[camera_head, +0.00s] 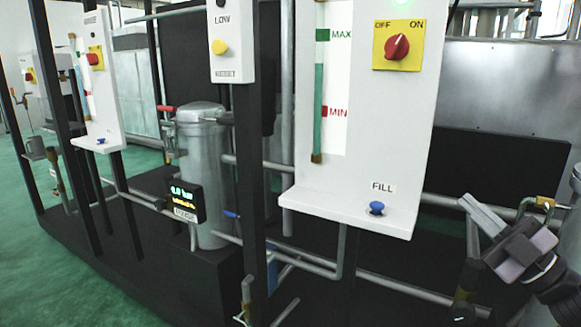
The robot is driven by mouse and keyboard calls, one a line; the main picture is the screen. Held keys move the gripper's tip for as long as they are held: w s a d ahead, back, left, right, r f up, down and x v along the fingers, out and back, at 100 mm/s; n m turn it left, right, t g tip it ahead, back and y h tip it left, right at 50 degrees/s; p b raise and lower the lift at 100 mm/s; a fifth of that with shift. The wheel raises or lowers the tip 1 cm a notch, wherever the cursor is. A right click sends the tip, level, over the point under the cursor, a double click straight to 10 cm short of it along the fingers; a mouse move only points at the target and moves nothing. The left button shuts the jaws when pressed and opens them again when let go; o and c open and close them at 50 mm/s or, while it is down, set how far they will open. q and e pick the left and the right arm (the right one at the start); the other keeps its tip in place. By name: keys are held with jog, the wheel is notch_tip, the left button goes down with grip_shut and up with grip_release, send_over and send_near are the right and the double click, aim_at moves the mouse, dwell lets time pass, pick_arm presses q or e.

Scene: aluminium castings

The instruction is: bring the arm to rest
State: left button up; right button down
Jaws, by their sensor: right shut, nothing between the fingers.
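My right gripper (476,212) is at the right edge, with its arm coming in from the lower right. Its pale fingers are shut and hold nothing. They point up and left, to the right of the white panel (358,192) with the blue FILL button (376,208). A gap shows in the picture between the fingertips and that panel. My left gripper is not in view.
A red rotary switch (397,47) and a level gauge (319,90) are on the panel. Grey pipes (410,291) run below it, and a brass padlock (544,202) is behind my gripper. A metal tank (204,160) and black posts (246,130) stand left.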

jog(key=s+a+f+m+g+h, duration=0.1)
jog(key=s+a+f+m+h, duration=0.15)
jog(key=f+m+h, duration=0.75)
jog(key=s+a+f+m+h, duration=0.2)
jog(key=s+f+m, duration=0.2)
jog(key=f, duration=1.2)
jog(key=s+a+f+m+g, duration=0.2)
jog(key=s+a+f+g, duration=0.1)
jog(key=s+f, duration=0.4)
jog(key=s+a+f+m+g, duration=0.1)
jog(key=s+a+f+g, duration=0.25)
jog(key=s+f, duration=0.35)
notch_tip(320, 180, up, 12)
jog(key=s+h+p, duration=0.1)
jog(key=p, duration=1.4)
jog(key=shift+s+d+r, duration=0.25)
jog(key=shift+s+d, duration=0.05)
jog(key=shift+d, duration=0.05)
jog(key=shift+f, duration=0.1)
jog(key=shift+d, duration=0.1)
